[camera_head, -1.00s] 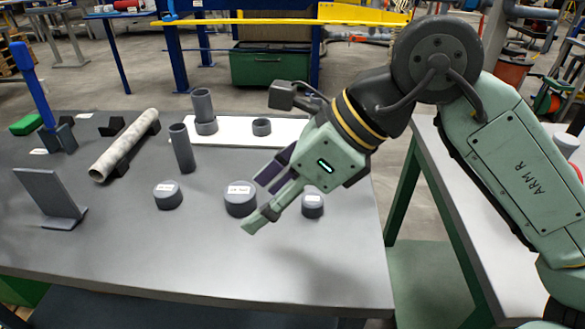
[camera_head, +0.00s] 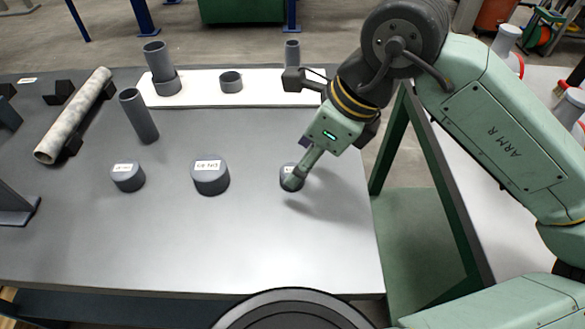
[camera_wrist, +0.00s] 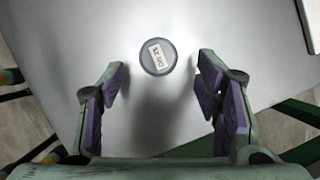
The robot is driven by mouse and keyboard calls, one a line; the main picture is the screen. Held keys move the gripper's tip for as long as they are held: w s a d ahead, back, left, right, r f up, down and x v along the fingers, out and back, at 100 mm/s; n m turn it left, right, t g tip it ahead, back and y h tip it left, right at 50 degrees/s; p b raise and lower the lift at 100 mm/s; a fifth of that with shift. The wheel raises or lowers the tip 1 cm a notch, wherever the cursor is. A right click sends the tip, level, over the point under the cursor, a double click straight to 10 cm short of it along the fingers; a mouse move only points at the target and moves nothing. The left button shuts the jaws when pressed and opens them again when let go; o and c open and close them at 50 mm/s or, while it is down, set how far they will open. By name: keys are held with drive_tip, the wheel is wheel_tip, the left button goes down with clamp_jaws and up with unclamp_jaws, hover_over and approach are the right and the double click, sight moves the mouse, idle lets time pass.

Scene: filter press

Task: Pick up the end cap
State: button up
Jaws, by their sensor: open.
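Three dark grey round end caps with white labels stand in a row on the grey table. They are a left cap (camera_head: 128,177), a larger middle cap (camera_head: 210,178) and a right cap (camera_head: 291,175). My gripper (camera_head: 293,183) is at the right cap in the head view and partly hides it. In the wrist view my gripper (camera_wrist: 162,105) is open and empty, its purple-padded fingers spread wide. One labelled cap (camera_wrist: 158,57) shows ahead of the fingers, between their lines, and no finger touches it there. Its label is too small to read surely.
A white board (camera_head: 195,98) at the back holds grey pipe fittings, with a short ring (camera_head: 231,82) on it. A grey tube (camera_head: 139,116) stands tilted before the board. A mottled pipe (camera_head: 75,115) rests on black supports at the left. The table front (camera_head: 190,250) is clear.

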drive_tip(key=shift+p+x, duration=0.35)
drive_tip(key=shift+x, duration=1.6)
drive_tip(key=shift+a, duration=0.15)
drive_tip(key=shift+c, duration=0.5)
drive_tip(key=shift+r, duration=0.1)
drive_tip(key=c, duration=1.1)
drive_tip(key=shift+o, duration=0.2)
